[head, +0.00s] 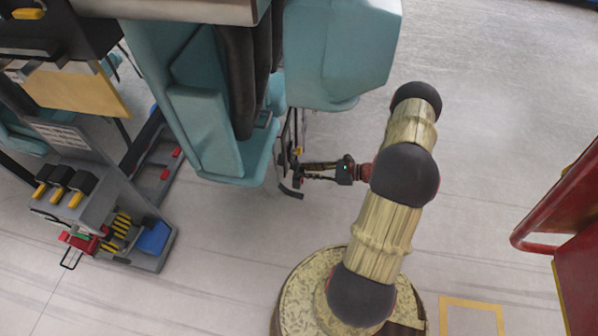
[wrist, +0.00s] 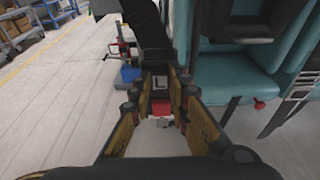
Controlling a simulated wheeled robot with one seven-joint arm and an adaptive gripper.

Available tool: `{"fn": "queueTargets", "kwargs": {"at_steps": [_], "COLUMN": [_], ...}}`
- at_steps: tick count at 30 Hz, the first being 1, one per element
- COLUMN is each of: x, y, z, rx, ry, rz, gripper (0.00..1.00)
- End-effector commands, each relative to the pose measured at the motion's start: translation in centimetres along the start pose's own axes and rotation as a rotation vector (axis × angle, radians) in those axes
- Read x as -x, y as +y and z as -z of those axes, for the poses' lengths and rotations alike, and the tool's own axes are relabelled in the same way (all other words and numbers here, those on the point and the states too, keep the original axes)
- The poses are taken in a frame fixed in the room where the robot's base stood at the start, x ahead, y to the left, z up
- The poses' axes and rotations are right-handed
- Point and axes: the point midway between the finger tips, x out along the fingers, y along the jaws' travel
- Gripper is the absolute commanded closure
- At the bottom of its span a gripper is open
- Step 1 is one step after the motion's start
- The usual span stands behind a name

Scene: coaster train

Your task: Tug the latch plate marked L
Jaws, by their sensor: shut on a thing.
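The latch plate marked L (wrist: 160,83) shows in the wrist view as a small pale square with a dark L, between my fingertips. A red piece (wrist: 161,108) sits just below it. My gripper (wrist: 160,92) is shut on the latch plate, one finger on each side. In the head view my gripper (head: 304,170) reaches left to the side of a teal seat. There the plate is too small and hidden to make out.
Teal seats (head: 212,130) with dark bars stand close by. A grey tool stand (head: 88,190) with yellow-handled levers is at the left. A red railed unit (head: 575,240) is at the right. Pale floor (head: 490,120) lies open between them.

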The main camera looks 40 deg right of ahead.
Motion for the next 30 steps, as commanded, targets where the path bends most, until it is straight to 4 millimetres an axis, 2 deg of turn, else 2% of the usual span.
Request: {"fn": "queueTargets", "kwargs": {"at_steps": [23, 24, 30], "x": [0.07, 0.07, 0.05], "y": [0.0, -0.01, 0.0], "z": [-0.26, -0.27, -0.22], "rx": [0.0, 0.0, 0.0], "ry": [-0.002, -0.002, -0.001], "rz": [0.0, 0.0, 0.0], "gripper": [1.0, 0.8, 0.69]}}
